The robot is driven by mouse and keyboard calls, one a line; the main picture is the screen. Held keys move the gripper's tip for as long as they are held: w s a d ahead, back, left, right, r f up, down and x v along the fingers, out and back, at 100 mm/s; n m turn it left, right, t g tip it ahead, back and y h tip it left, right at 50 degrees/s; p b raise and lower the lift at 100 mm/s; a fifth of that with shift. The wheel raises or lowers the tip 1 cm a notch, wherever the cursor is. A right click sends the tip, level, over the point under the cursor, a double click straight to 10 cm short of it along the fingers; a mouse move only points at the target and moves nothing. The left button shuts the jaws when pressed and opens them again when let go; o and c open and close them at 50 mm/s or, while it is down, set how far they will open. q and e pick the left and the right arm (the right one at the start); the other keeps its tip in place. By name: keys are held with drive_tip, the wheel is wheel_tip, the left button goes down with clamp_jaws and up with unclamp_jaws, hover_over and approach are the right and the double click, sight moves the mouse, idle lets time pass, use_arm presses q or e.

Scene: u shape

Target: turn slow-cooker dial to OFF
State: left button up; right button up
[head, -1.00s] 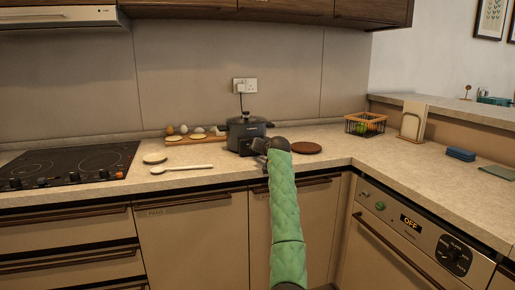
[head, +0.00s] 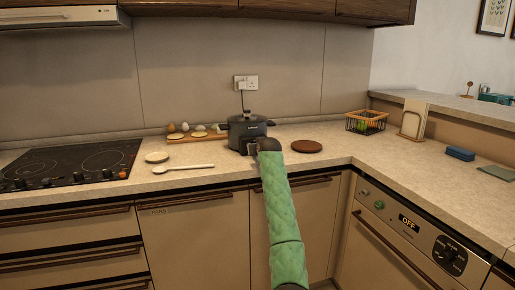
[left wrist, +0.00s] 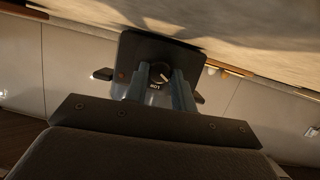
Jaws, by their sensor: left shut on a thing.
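The dark slow cooker (head: 247,128) stands on the counter against the back wall, lid on. In the head view its dial is hidden behind my left gripper (head: 253,148), which is at the cooker's front. In the left wrist view the cooker's front panel (left wrist: 135,55) appears upside down, with the round dial (left wrist: 160,71) between the fingertips of my left gripper (left wrist: 159,76). The gripper is shut on the dial. A pale mark on the dial slants to the lower right, and an inverted label, seemingly LOW, shows beside it. My right gripper is not in view.
A brown round mat (head: 307,146) lies right of the cooker. A board with eggs (head: 195,135) stands to its left, and a white spoon (head: 183,168) lies in front of that. A wire basket (head: 366,123) stands farther right.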

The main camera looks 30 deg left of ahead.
use_arm(q)
drive_tip(key=shift+f, duration=0.15)
drive_tip(key=o, duration=1)
drive_tip(key=shift+s+d, duration=0.1)
drive_tip(key=v, duration=0.7)
drive_tip(key=shift+s+d+r, duration=0.2)
drive_tip(key=shift+r, duration=0.05)
